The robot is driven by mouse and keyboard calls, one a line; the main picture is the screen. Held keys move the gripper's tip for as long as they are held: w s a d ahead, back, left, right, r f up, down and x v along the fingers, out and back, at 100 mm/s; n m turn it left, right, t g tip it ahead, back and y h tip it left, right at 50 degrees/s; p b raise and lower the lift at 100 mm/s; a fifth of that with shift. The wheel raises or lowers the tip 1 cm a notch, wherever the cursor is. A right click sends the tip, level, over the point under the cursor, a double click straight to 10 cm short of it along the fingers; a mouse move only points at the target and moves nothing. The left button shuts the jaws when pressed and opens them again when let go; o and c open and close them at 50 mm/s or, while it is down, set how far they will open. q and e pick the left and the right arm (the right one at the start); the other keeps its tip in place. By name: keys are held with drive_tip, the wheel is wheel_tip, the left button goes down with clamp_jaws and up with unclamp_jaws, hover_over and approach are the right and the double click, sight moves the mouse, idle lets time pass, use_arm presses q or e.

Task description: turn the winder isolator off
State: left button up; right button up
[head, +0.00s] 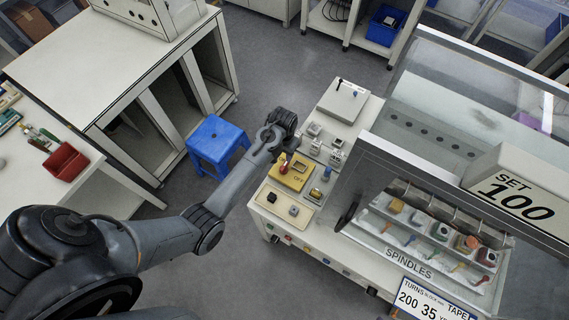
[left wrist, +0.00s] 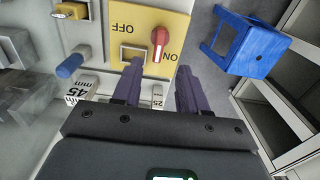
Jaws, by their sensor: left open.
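The winder isolator is a yellow plate (head: 296,179) with a red rotary handle (head: 283,160) on the machine's control top. In the left wrist view the plate (left wrist: 176,22) carries OFF and ON lettering, upside down. The red handle (left wrist: 160,38) lies roughly upright in that picture, its lower end beside ON. My left gripper (left wrist: 159,68) is open and empty, its two dark fingers apart on either side of the handle's line, tips short of it in the picture. In the head view my left gripper (head: 282,140) is over the plate's back edge. My right gripper is not in view.
A blue knob (left wrist: 69,66) and other controls sit beside the plate. A blue stool (head: 217,140) stands on the floor to the left. The clear guard (head: 450,110) and spindles bay (head: 425,235) lie to the right. A white bench (head: 120,60) stands behind left.

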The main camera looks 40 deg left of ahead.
sight(284, 166)
use_arm(q)
wheel_tip(284, 166, down, 10)
drive_tip(key=shift+b, duration=0.35)
clamp_jaws()
idle(0.4)
